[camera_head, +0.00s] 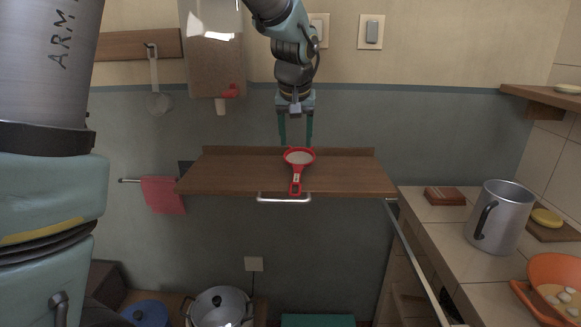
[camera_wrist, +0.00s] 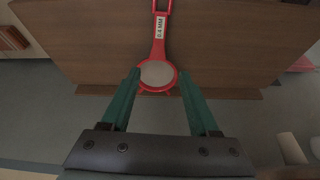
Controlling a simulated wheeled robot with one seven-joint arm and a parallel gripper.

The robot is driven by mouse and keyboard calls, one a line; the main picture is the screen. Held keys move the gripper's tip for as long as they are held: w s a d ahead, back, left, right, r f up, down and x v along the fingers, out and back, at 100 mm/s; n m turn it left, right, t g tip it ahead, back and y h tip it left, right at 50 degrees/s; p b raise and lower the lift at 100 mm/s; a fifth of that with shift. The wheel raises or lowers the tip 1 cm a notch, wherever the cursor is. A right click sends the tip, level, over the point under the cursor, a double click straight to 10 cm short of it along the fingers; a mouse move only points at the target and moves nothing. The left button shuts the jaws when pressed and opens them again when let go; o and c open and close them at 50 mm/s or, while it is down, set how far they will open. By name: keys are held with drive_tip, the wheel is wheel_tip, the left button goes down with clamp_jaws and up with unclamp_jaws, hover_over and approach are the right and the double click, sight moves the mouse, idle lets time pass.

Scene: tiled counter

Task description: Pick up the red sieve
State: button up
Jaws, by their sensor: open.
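The red sieve (camera_head: 298,158) lies on a brown wooden shelf board (camera_head: 235,172), with its round mesh end toward the back and its handle toward the front edge. In the wrist view the sieve (camera_wrist: 160,50) has a white label on its handle. My gripper (camera_head: 296,142) points down from above at the back of the board, with its two green fingers apart and empty. In the wrist view my gripper (camera_wrist: 160,82) has its fingertips on either side of the sieve's round end. I cannot tell how far above the board the fingertips are.
A metal bar handle (camera_head: 284,199) runs along the board's front edge. To the right, a tiled counter (camera_head: 432,212) holds a metal pitcher (camera_head: 497,218) and an orange colander (camera_head: 556,280). A dispenser (camera_head: 215,60) hangs on the wall left of my arm. A lidded pot (camera_head: 220,308) stands below.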

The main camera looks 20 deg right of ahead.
sight(298, 168)
drive_tip(key=x, duration=0.3)
drive_tip(key=shift+f+p, duration=0.3)
drive_tip(key=shift+s+p+x, duration=0.15)
drive_tip(key=shift+p+x, duration=0.4)
drive_tip(key=shift+x, duration=0.85)
drive_tip(key=shift+s+p+x, duration=0.1)
drive_tip(key=shift+p+x, duration=0.4)
drive_tip(key=shift+x, duration=0.9)
drive_tip(key=shift+d, duration=0.1)
clamp_jaws()
